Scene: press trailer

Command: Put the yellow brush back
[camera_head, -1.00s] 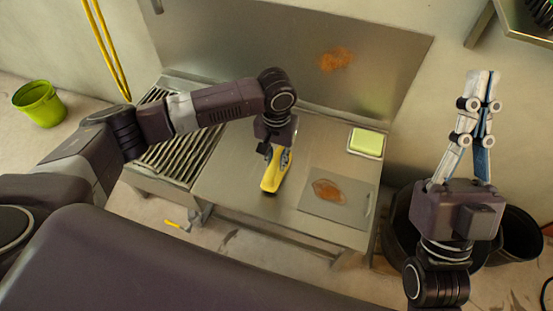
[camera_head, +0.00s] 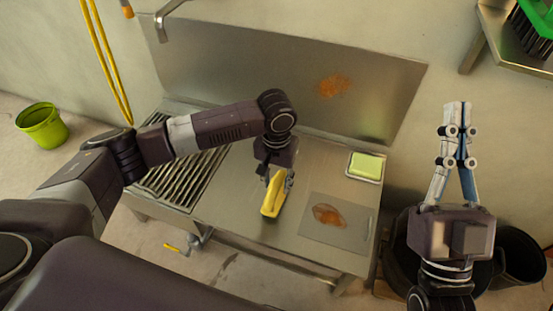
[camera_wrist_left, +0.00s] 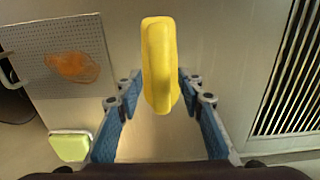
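The yellow brush (camera_head: 271,197) is over the middle of the steel bench (camera_head: 225,195). My left gripper (camera_head: 275,177) points down, with its fingers on both sides of the brush. In the left wrist view, the brush (camera_wrist_left: 161,65) sits between the blue-padded fingertips (camera_wrist_left: 161,80), which appear to press on its sides. Its bristles are not clearly visible, and I cannot tell whether it touches the bench. My right gripper (camera_head: 458,106) is raised at the right, empty, with its fingertips together.
A green sponge (camera_head: 365,165) lies in a small tray at the bench's right. A perforated plate (camera_head: 345,236) bears an orange-brown stain. A slatted grate (camera_head: 180,180) is on the left. A shelf (camera_head: 495,45) at top right holds a green-and-black brush. Dark bins stand below my right gripper.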

